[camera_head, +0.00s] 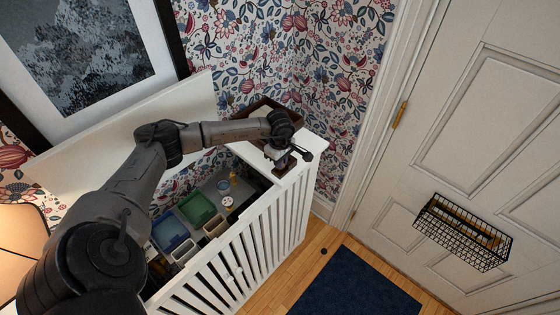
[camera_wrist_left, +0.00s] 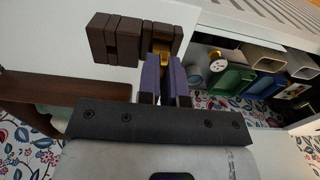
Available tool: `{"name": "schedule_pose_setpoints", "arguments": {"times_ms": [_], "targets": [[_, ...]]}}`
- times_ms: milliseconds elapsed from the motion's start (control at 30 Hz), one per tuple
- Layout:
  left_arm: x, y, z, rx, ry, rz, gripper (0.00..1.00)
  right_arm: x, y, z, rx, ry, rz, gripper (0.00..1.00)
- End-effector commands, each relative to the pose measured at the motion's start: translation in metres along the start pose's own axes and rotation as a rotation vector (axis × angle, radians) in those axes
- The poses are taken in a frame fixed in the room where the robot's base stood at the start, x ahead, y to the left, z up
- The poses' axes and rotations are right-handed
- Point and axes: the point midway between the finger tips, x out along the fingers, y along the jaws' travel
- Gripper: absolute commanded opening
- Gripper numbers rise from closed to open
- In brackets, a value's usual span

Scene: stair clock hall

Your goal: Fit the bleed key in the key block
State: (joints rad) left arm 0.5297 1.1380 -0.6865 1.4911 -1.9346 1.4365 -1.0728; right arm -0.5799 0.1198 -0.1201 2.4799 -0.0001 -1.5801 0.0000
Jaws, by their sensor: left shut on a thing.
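The key block (camera_wrist_left: 116,40) is a dark brown slotted block on the white cabinet top, seen in the wrist view. In the head view the key block (camera_head: 284,167) shows small beneath my left gripper (camera_head: 282,155). In the wrist view the left gripper (camera_wrist_left: 165,78) is shut on the brass bleed key (camera_wrist_left: 162,48), with one purple-grey finger on each side. The key's brass part is at the right-hand end of the block, in line with a gap there. I cannot tell how deep it sits. The key's far end is hidden. My right gripper is out of view.
A brown wooden tray (camera_head: 246,112) stands behind the block against the floral wall. The slatted white cabinet (camera_head: 265,240) is open on top, with a green bin (camera_head: 196,207), a blue bin (camera_head: 170,231) and small items inside. A door (camera_head: 480,120) is at right.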

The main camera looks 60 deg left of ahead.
Motion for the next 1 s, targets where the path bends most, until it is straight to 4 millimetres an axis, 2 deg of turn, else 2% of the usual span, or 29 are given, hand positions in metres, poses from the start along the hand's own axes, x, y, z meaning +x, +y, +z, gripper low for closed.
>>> {"name": "schedule_pose_setpoints", "arguments": {"times_ms": [633, 667, 700, 933, 1000], "targets": [[0.013, 0.000, 0.000, 0.000, 0.000, 0.000, 0.00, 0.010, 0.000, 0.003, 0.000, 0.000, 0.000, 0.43], [0.012, 0.000, 0.000, 0.000, 0.000, 0.000, 0.08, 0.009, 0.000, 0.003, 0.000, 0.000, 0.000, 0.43], [0.012, 0.000, 0.000, 0.000, 0.000, 0.000, 0.12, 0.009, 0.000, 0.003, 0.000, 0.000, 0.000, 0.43], [0.012, 0.000, 0.000, 0.000, 0.000, 0.001, 0.34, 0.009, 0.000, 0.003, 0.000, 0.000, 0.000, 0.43], [0.012, 0.000, 0.000, 0.000, 0.000, 0.001, 0.36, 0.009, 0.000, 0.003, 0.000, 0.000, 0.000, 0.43]]}}
